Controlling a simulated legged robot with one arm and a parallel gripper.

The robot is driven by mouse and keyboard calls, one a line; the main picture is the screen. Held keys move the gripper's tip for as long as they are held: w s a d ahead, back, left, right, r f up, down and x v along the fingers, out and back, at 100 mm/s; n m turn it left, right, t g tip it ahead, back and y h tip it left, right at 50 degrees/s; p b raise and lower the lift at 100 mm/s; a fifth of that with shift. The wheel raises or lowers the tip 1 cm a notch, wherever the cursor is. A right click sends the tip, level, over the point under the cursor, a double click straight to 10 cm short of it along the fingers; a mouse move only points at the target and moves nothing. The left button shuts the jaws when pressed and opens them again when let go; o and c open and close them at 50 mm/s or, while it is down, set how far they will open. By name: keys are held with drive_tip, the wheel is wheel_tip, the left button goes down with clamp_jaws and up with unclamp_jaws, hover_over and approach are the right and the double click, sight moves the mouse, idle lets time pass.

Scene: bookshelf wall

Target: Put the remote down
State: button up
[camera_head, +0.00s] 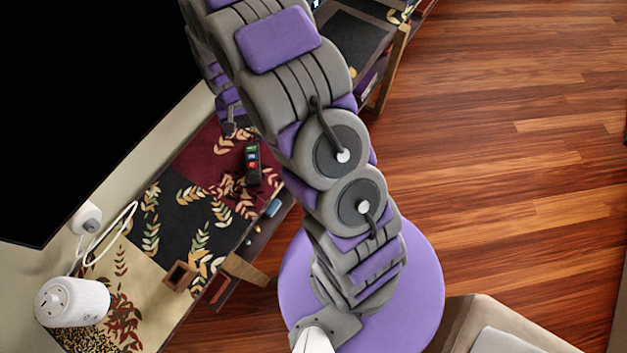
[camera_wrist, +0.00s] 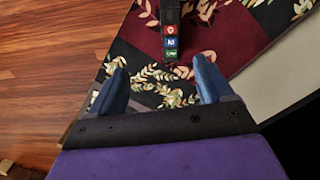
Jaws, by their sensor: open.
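The remote (camera_head: 253,164) is black with small coloured buttons. It lies on the leaf-patterned cloth on the low shelf (camera_head: 190,200), left of my arm in the head view. In the wrist view the remote (camera_wrist: 171,30) is at the top middle, ahead of my fingertips and lined up with the gap between them. My gripper (camera_wrist: 160,82) is open and nothing is between its blue fingers. In the head view the gripper is partly hidden at the end of my purple and grey arm.
A large black screen (camera_head: 80,90) stands along the left. A white cylinder (camera_head: 72,301) and a small white device with a cable (camera_head: 87,217) are at the lower left. A small brown box (camera_head: 180,276) sits near the shelf edge. The wooden floor (camera_head: 510,130) at right is clear.

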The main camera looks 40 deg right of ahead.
drive_tip(key=s+r+n, duration=0.2)
drive_tip(key=s+r, duration=1.5)
drive_tip(key=r, duration=0.1)
drive_tip(key=s+r+n, duration=0.1)
drive_tip(key=s+r, duration=0.1)
drive_tip(key=s, duration=0.6)
drive_tip(key=s+r+n+g, duration=0.1)
drive_tip(key=s+r, duration=0.2)
drive_tip(key=s, duration=0.6)
drive_tip(key=shift+s+r, duration=0.2)
drive_tip(key=shift+s, duration=0.1)
drive_tip(key=shift+f, duration=0.1)
wheel_tip(320, 180, down, 4)
drive_tip(key=b, duration=0.4)
drive_tip(key=shift+f, duration=0.15)
